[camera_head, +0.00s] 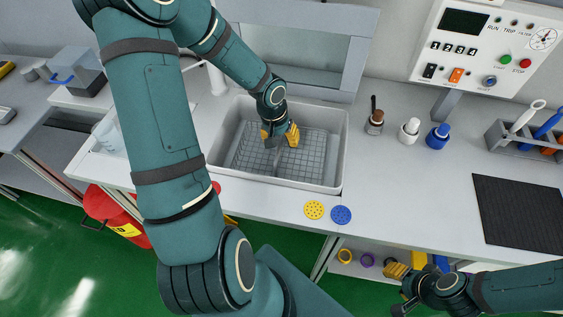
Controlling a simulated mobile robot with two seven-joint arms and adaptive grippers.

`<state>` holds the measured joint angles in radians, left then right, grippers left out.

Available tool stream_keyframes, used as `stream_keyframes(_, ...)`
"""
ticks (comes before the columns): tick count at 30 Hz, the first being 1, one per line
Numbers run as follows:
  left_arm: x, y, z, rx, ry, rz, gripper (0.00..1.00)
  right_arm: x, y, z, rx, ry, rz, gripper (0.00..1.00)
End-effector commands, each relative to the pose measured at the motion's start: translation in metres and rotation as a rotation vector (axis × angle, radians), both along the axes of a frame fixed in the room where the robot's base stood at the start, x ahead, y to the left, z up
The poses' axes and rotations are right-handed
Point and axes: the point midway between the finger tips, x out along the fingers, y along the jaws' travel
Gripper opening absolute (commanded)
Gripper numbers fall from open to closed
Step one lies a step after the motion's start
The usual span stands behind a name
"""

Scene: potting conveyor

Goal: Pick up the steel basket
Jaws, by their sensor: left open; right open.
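The steel basket (306,168) is a grey wire mesh basket lying inside the light grey sink tub (340,150). Its rear left part is partly hidden by my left arm and gripper. My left gripper (281,140), with yellow fingertips, is open and points down into the tub, over the basket's back middle. I cannot tell whether its fingers touch the wire. My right gripper (402,289) is open and empty, low at the bottom right, in front of the bench edge and away from the basket.
A yellow disc (314,210) and a blue disc (341,215) lie at the bench's front edge. A brown bottle (375,121), a white bottle (409,131) and a blue bottle (437,137) stand right of the tub. A black mat (520,212) lies further right.

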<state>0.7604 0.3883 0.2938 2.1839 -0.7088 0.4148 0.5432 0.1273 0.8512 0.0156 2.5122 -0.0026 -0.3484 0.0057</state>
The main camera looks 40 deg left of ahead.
Motion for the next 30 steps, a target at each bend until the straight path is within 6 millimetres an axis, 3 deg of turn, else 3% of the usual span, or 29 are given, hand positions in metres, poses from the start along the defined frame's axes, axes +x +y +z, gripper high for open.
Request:
stream_keyframes(10, 0.0014, -0.0005, -0.0057, 0.001, -0.002, -0.001, 0.48, 0.0005, -0.0001, -0.002, 0.0, -0.001, 0.0, 0.47)
stream_keyframes(14, 0.0013, -0.0005, -0.0057, 0.001, -0.001, -0.001, 0.02, 0.0005, -0.0001, -0.002, 0.0, -0.001, 0.0, 0.47)
stream_keyframes(15, 0.0013, -0.0005, -0.0057, 0.001, -0.001, -0.001, 0.0, 0.0005, -0.0001, -0.002, 0.0, -0.001, 0.0, 0.47)
stream_keyframes(30, 0.0016, -0.0003, -0.0024, 0.001, -0.003, -0.001, 0.0, 0.0003, -0.0001, -0.0007, 0.0, -0.001, 0.0, 0.47)
